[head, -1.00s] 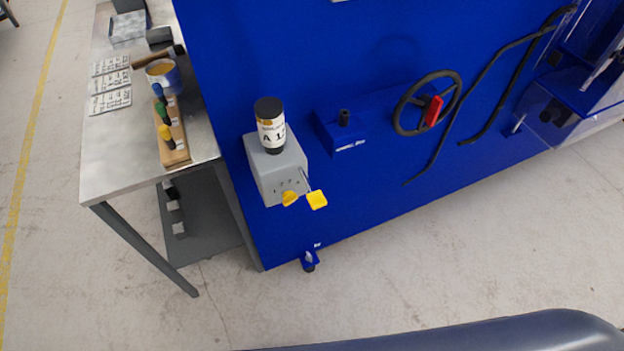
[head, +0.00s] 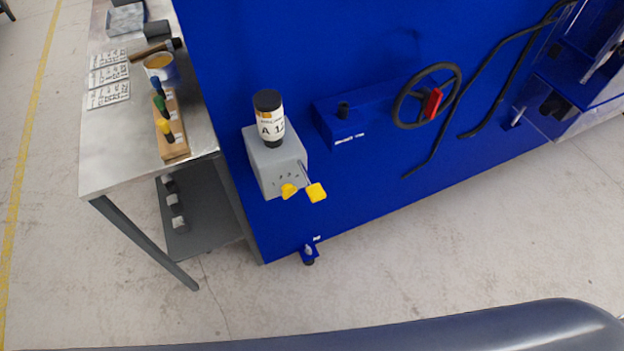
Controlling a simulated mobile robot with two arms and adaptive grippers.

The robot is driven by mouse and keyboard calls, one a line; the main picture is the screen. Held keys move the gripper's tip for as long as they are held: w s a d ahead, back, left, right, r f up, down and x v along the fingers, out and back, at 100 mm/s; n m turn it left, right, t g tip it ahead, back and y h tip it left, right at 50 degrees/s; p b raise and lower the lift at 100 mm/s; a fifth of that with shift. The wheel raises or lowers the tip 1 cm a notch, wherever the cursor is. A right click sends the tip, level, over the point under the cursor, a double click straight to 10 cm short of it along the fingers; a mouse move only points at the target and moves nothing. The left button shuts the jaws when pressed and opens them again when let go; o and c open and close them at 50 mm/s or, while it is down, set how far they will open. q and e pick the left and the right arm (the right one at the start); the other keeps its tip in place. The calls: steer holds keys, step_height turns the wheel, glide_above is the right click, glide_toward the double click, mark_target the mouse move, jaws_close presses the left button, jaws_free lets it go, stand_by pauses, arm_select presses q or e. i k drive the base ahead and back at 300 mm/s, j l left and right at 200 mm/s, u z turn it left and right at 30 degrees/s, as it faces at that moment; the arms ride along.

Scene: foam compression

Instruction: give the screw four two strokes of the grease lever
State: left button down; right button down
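The grey grease box (head: 266,165) is fixed to the blue machine panel. A black-capped bottle (head: 270,120) labelled "A 12", its last mark unclear, stands upright on top of it. A yellow-ended lever (head: 316,192) sticks out of the box's front right. A second yellow knob (head: 288,191) sits to its left, by small dial numbers too small to read surely. Neither of my grippers is in view, and nothing touches the lever. I cannot pick out the screw for certain.
A steel bench (head: 105,180) stands left, with a wooden rack (head: 172,145) of coloured-handled tools, a tin (head: 162,68) and paper sheets (head: 108,95). A black handwheel (head: 427,95) with a red handle is on the panel. The floor (head: 440,240) in front is clear.

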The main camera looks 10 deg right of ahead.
mark_target(315, 192)
steer(key=j+z, duration=0.25)
steer(key=j, duration=0.5)
steer(key=j+z, duration=0.25)
steer(key=j, duration=0.55)
steer(key=k+j+z, duration=0.1)
steer(key=j+z, duration=0.15)
steer(key=j, duration=0.5)
